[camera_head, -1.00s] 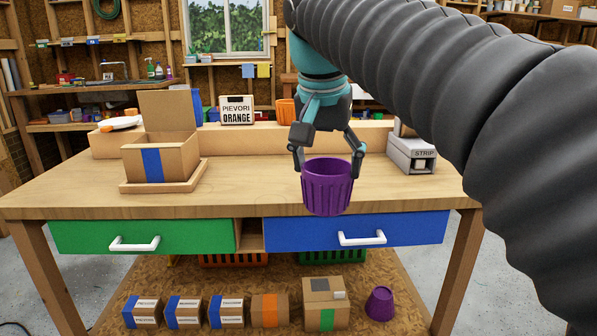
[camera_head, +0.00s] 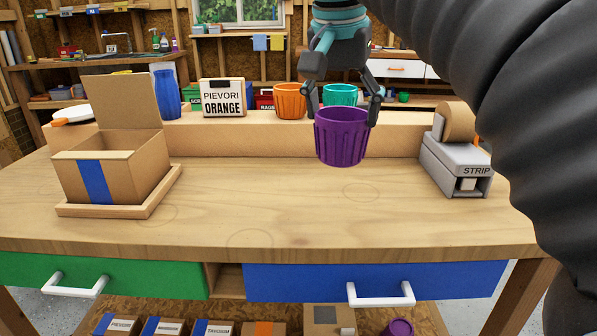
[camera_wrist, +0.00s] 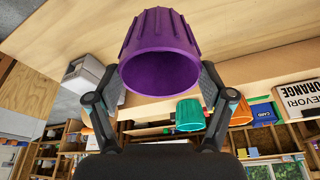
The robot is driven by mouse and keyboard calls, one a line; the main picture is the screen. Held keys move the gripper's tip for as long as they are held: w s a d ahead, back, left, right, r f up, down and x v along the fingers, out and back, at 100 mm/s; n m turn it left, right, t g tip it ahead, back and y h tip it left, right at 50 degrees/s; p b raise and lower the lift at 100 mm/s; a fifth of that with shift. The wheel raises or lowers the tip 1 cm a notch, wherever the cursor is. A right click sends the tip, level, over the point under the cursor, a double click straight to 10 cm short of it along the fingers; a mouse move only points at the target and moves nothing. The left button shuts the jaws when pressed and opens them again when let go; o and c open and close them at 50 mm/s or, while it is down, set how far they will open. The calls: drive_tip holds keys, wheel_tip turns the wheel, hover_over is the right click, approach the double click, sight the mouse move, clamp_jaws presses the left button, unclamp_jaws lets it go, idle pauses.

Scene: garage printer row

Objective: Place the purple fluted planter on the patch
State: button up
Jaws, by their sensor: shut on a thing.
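The purple fluted planter (camera_head: 341,138) is held upright in my gripper (camera_head: 343,106), in the air above the workbench (camera_head: 240,215). My gripper is shut on the planter, with one finger on each side near its rim. In the wrist view the planter (camera_wrist: 160,50) sits between both fingers (camera_wrist: 162,85), its open mouth facing the camera and empty. I cannot make out a clear patch on the bench; faint ring outlines show on the bare wood. A second purple planter (camera_head: 398,327) stands on the lower shelf, partly cut off.
An open cardboard box (camera_head: 120,178) stands on a wooden tray at left. A grey strip dispenser (camera_head: 456,165) is at right. Behind, a raised ledge (camera_head: 240,139) carries the Pievori Orange sign (camera_head: 223,97), an orange planter (camera_head: 290,100) and a teal planter (camera_head: 340,95). The bench middle is clear.

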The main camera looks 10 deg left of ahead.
drive_tip(key=shift+w+a+f+b, duration=0.2)
drive_tip(key=shift+w+a+f, duration=0.85)
drive_tip(key=shift+a+f, duration=0.65)
drive_tip(key=shift+w+a+f+b, duration=0.25)
drive_tip(key=shift+w+a+f, duration=0.8)
drive_tip(key=shift+a+f, duration=0.65)
drive_tip(key=shift+w+a+f+b, duration=0.2)
drive_tip(key=shift+w+a+f, duration=1)
drive_tip(key=shift+f, duration=0.8)
drive_tip(key=shift+s+a, duration=0.1)
drive_tip(key=shift+s, duration=0.05)
drive_tip(key=shift+f, duration=0.2)
drive_tip(key=o, duration=1.4)
drive_tip(key=shift+r, duration=0.1)
drive_tip(key=shift+p+v, duration=1.5)
drive_tip(key=shift+v, duration=4.6)
